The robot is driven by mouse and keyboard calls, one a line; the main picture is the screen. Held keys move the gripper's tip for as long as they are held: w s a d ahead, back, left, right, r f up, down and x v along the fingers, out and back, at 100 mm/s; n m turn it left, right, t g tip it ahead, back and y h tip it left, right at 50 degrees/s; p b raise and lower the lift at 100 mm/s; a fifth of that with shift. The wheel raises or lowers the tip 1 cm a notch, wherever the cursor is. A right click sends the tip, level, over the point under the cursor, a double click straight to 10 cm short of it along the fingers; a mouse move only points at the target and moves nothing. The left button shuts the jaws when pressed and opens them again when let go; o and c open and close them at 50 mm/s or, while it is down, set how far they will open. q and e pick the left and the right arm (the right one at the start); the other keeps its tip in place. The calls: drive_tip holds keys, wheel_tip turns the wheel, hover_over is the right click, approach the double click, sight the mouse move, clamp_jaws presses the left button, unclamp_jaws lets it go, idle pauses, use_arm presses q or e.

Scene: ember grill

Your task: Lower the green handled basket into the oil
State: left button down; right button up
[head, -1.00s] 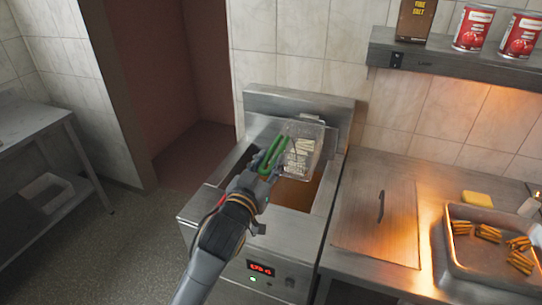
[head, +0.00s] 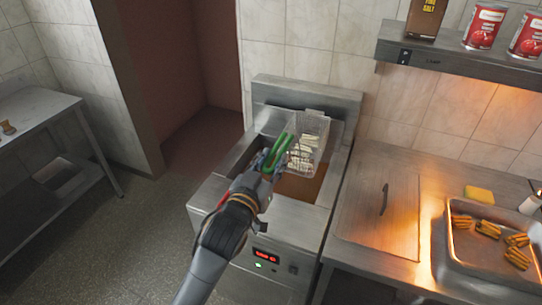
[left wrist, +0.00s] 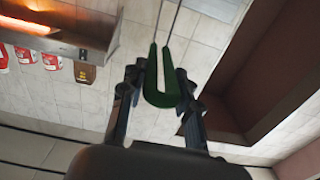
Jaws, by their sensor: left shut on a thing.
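The wire basket (head: 308,140) with pale fries in it is over the back right part of the fryer (head: 205,195) vat. Brown oil (head: 300,188) shows below and in front of it. I cannot tell whether its bottom touches the oil. Its green handle (head: 280,153) points toward me. My left gripper (head: 268,172) is shut on the handle. In the left wrist view the green loop (left wrist: 163,95) lies between the fingers (left wrist: 160,100), with two thin wires beyond it; the basket is out of that view. My right gripper is not in view.
Right of the fryer is a counter with a flat lid (head: 375,215) and a metal tray (head: 480,262) of browned pieces. A yellow sponge (head: 479,194) lies behind the tray. A shelf (head: 450,60) with cans hangs above. A steel table (head: 35,115) stands at left.

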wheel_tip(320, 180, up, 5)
drive_tip(key=p, duration=0.4)
use_arm(q)
drive_tip(key=f+b, duration=0.5)
drive_tip(key=f, duration=0.1)
drive_tip(key=f+b, duration=0.6)
drive_tip(key=f, duration=0.1)
drive_tip(key=w+f+b, duration=0.1)
drive_tip(key=f+b, duration=0.4)
drive_tip(key=f, duration=0.2)
drive_tip(key=shift+d+f+b, duration=0.15)
drive_tip(key=shift+d+b, duration=0.1)
drive_tip(key=shift+b, duration=0.1)
drive_tip(key=shift+f+b, duration=0.4)
drive_tip(key=shift+f, duration=0.2)
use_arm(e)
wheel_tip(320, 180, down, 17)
use_arm(q)
drive_tip(key=shift+f+b, duration=0.4)
drive_tip(key=shift+f, duration=0.35)
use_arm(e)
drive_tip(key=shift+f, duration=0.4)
use_arm(q)
drive_tip(key=c, duration=0.9)
unclamp_jaws()
drive_tip(key=shift+f, duration=0.2)
drive_tip(key=v, duration=1.2)
drive_tip(key=shift+r, duration=0.4)
